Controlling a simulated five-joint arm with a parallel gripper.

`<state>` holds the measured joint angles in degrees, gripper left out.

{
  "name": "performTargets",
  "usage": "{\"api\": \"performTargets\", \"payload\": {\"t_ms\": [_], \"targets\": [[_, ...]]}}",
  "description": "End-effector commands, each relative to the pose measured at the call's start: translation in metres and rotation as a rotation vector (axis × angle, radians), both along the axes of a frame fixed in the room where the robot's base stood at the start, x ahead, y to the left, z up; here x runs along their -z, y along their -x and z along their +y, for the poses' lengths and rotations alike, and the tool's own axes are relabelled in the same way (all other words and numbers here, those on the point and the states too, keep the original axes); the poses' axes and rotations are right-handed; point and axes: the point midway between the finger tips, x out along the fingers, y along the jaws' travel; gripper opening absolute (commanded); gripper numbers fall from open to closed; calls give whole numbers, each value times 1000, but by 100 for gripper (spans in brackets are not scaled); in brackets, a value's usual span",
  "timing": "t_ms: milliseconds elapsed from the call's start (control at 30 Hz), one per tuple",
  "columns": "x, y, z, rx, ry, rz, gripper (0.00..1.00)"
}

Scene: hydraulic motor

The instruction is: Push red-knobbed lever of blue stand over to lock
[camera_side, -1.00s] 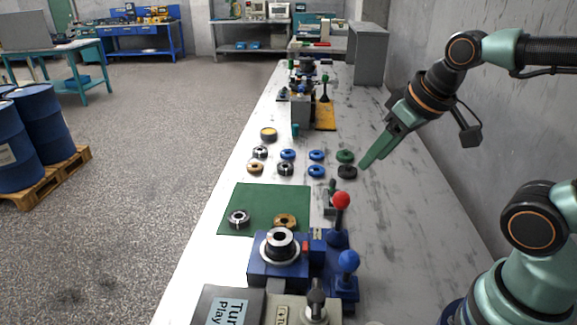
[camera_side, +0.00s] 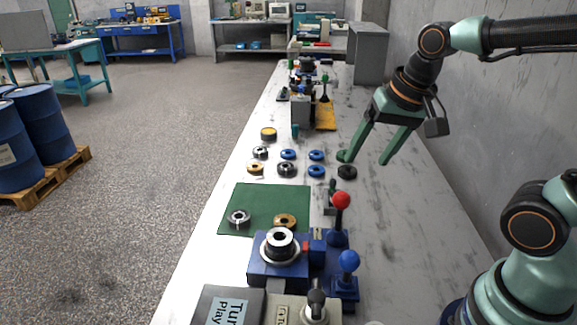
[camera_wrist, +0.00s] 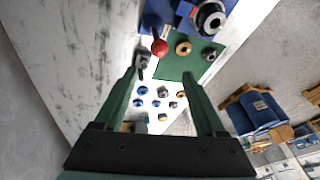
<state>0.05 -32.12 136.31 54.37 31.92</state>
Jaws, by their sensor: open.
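The blue stand (camera_side: 262,268) is at the front of the bench, with a silver and black ring part (camera_side: 280,243) on top. Its red-knobbed lever (camera_side: 341,201) stands roughly upright at the stand's right rear. A lever with a blue knob (camera_side: 348,261) is in front of it. My gripper (camera_side: 365,160) is open and empty above the bench, behind and to the right of the red knob, apart from it. In the wrist view the red knob (camera_wrist: 159,47) is beyond the open fingers (camera_wrist: 165,78), and the blue stand (camera_wrist: 187,10) is cut by the top edge.
A green mat (camera_side: 262,200) holds a metal ring (camera_side: 238,217) and a bronze ring (camera_side: 285,220). A yellow-based fixture (camera_side: 325,117) stands farther back. The wall is close on the right; the right strip of bench is clear.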

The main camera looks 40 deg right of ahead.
Motion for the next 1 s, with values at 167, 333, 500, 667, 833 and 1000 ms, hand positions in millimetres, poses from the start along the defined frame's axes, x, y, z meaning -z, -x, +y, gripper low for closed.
{"api": "performTargets", "payload": {"t_ms": [167,333,500,667,833,1000], "targets": [[9,-14,0,400,-135,94,72],[19,-26,-1,794,-231,169,72],[32,-39,-1,1195,-294,230,72],[44,-48,-1,1521,-323,260,72],[51,-53,-1,1724,-333,267,72],[56,-54,-1,1780,-335,268,72]]}}
